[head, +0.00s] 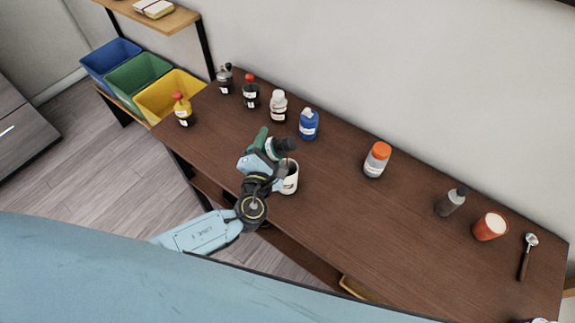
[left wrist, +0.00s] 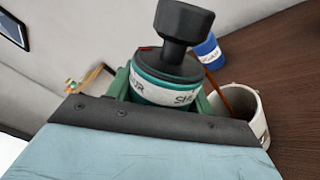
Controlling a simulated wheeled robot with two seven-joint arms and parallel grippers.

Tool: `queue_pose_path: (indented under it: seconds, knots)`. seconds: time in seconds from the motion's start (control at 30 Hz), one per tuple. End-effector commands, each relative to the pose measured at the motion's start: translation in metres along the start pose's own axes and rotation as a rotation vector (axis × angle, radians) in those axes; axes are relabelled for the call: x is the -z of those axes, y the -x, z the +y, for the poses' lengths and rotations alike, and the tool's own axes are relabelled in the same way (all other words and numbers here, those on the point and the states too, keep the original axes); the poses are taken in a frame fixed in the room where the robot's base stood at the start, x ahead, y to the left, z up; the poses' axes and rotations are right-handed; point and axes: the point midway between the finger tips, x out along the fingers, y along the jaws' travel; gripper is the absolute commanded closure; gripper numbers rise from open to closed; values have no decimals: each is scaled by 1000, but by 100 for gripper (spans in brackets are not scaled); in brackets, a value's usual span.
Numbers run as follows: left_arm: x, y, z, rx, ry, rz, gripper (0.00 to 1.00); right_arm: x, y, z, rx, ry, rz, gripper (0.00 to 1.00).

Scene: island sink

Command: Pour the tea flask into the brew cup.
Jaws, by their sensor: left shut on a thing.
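My left gripper (head: 262,152) is shut on a green flask with a black top and a white label band. The flask (left wrist: 160,92) also shows close up in the left wrist view. In the head view it is tilted, its dark end (head: 286,144) pointing right above a white cup (head: 291,181). The cup stands upright near the counter's front edge, partly hidden by my arm. It also shows in the left wrist view (left wrist: 257,122). A thin brown streak (left wrist: 227,98), which looks like liquid, runs down into the cup. My right gripper is out of view.
A blue bottle (head: 308,125) and several small bottles stand behind on the brown counter (head: 340,205). Bins (head: 140,80) stand at left.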

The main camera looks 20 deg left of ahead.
Motion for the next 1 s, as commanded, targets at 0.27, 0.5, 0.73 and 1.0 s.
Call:
queue_pose_path:
  seconds: [0.27,0.5,0.73,1.0]
  knots:
    - [0,0,3,-2,-33,3,74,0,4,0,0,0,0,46]
    - [2,0,1,-4,-61,6,74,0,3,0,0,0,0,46]
    - [2,0,1,-5,-80,8,74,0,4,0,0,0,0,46]
    - [4,1,0,-6,-110,12,74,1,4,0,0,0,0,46]
